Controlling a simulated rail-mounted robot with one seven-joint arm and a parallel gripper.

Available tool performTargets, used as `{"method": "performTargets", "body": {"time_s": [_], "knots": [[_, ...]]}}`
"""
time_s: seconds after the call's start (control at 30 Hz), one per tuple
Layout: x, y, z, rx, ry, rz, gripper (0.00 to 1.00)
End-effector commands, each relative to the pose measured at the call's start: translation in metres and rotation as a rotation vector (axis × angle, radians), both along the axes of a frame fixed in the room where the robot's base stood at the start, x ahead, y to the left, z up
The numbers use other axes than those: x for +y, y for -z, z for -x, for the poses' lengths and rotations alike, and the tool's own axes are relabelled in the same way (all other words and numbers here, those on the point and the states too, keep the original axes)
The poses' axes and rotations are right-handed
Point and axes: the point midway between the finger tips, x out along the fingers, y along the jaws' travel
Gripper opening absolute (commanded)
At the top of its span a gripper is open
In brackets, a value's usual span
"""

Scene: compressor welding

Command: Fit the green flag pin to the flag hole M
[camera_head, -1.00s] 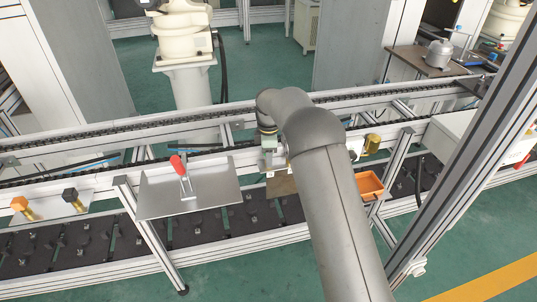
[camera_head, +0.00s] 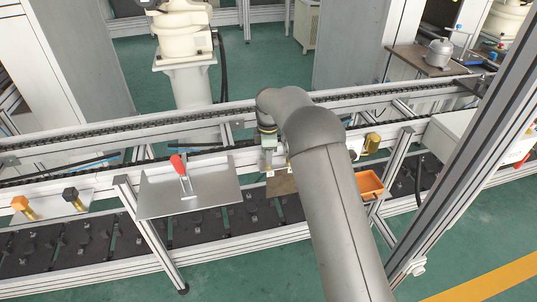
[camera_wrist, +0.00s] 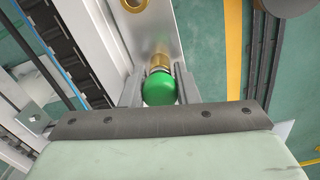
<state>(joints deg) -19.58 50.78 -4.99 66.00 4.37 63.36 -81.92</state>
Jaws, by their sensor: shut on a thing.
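My gripper (camera_wrist: 159,80) is shut on the green flag pin (camera_wrist: 160,90) in the wrist view. The pin's round green head faces the camera, and a brass shank (camera_wrist: 158,62) shows beyond it. The pin is over or at a metal plate (camera_wrist: 185,30); I cannot tell whether its tip is in a hole. A brass ring hole (camera_wrist: 133,4) is in the plate at the top edge of the wrist view. No letter M is readable.
In the head view, a metal tray with a red-handled clamp (camera_head: 180,166) stands left of my gripper. An orange bin (camera_head: 369,184) is to the right. Orange (camera_head: 20,203) and black (camera_head: 71,194) capped pins sit at far left. A conveyor rail (camera_head: 120,138) runs behind.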

Motion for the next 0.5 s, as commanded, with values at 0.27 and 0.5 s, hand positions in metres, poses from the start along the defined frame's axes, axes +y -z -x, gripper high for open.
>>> {"method": "performTargets", "body": {"time_s": [0.27, 0.5], "knots": [[0.000, -0.006, 0.000, -0.001, 0.000, 0.000, 0.00], [0.000, -0.023, 0.000, -0.002, 0.000, 0.000, 0.00]]}}
